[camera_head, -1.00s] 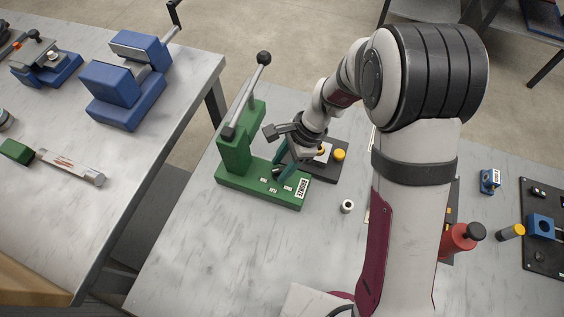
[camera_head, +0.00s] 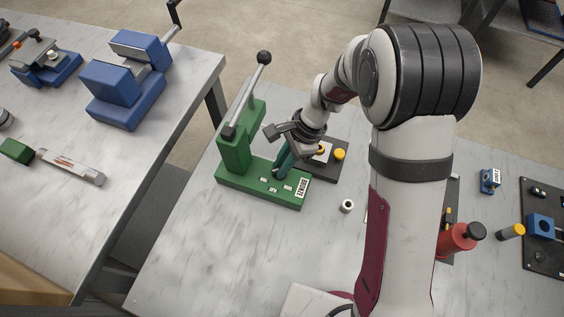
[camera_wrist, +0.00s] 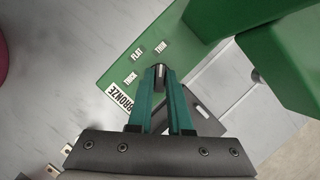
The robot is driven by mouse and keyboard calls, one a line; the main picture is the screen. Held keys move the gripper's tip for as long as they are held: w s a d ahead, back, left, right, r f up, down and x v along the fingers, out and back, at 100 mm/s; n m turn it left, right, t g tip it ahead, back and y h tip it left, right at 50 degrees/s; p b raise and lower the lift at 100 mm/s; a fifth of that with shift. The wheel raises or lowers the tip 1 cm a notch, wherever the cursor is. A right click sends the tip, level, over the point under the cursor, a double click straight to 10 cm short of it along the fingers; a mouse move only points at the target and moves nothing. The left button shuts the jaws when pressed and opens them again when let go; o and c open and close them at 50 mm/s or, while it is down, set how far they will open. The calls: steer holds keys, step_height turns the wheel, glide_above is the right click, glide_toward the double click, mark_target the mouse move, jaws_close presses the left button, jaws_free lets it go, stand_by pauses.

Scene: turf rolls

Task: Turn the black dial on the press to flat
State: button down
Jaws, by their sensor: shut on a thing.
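The green press (camera_head: 238,150) stands on the table, with a lever on top and a flat green base. In the wrist view its base (camera_wrist: 120,68) carries small labels reading THICK, FLAT and THIN, and a larger BRONZE label. My gripper (camera_wrist: 160,74) points down at the base with its teal fingers shut on the black dial (camera_wrist: 160,72). The fingers hide most of the dial. A pale line on its top runs roughly up the picture, toward the THIN label. In the head view my gripper (camera_head: 279,170) is at the press base, behind the labels.
A dark plate with a yellow button (camera_head: 339,155) lies just right of the press. A small white ring (camera_head: 347,206) lies in front of it. The press's upright column (camera_wrist: 280,60) is close to my fingers. Bare table lies in front of the press.

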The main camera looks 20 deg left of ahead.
steer(key=n, duration=0.2)
steer(key=n+g+h, duration=0.1)
steer(key=n, duration=0.2)
steer(key=shift+w+a+h, duration=0.1)
steer(key=shift+a+h, duration=0.05)
steer(key=shift+h, duration=0.15)
steer(key=shift+a+n+g+h, duration=0.15)
steer(key=shift+n+h, duration=0.25)
steer(key=shift+n, duration=0.75)
steer(key=shift+d+n+g+h, duration=0.1)
steer(key=shift+n+g+h, duration=0.25)
steer(key=shift+n, duration=0.8)
steer(key=c, duration=0.8)
jaws_free()
steer(key=shift+c, duration=0.2)
steer(key=v, duration=1.5)
steer(key=shift+a+r, duration=0.25)
steer(key=shift+r, duration=0.2)
